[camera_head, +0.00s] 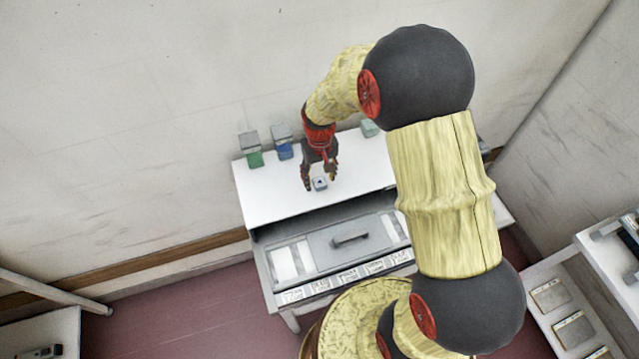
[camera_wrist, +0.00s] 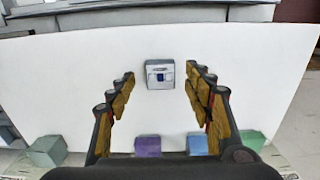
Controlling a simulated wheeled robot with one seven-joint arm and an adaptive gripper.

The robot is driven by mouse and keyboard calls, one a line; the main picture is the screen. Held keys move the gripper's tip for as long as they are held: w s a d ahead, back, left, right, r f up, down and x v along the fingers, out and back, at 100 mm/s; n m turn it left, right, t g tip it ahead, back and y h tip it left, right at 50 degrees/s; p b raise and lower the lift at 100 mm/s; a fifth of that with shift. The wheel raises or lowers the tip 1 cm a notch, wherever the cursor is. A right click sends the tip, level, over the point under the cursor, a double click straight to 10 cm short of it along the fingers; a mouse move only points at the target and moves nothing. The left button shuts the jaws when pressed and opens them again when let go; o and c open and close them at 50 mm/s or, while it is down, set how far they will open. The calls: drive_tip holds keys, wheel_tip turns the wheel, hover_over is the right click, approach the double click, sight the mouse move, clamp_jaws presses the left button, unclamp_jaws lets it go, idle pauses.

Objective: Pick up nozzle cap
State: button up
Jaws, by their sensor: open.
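A small grey block with a dark blue square in its top face, which I take to be the nozzle cap (camera_head: 320,184), sits on the white table top near its front edge. In the wrist view the same cap (camera_wrist: 160,80) lies between the tips of the two fingers, apart from both. My gripper (camera_head: 318,181) points down over it with its fingers spread. The wrist view also shows the open gripper (camera_wrist: 160,76) with nothing held. I cannot tell the exact height of the fingertips above the table.
Along the table's back stand a green container (camera_head: 254,159), a blue one (camera_head: 285,151) and a pale green one (camera_head: 370,128); a purple one (camera_wrist: 148,146) shows in the wrist view. A drawer-like front with a dark handle (camera_head: 350,239) lies below. The table around the cap is clear.

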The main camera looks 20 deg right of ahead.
drive_tip(key=shift+f, duration=0.5)
drive_tip(key=shift+c, duration=1)
drive_tip(key=c, duration=1.1)
drive_tip(key=shift+r, duration=0.1)
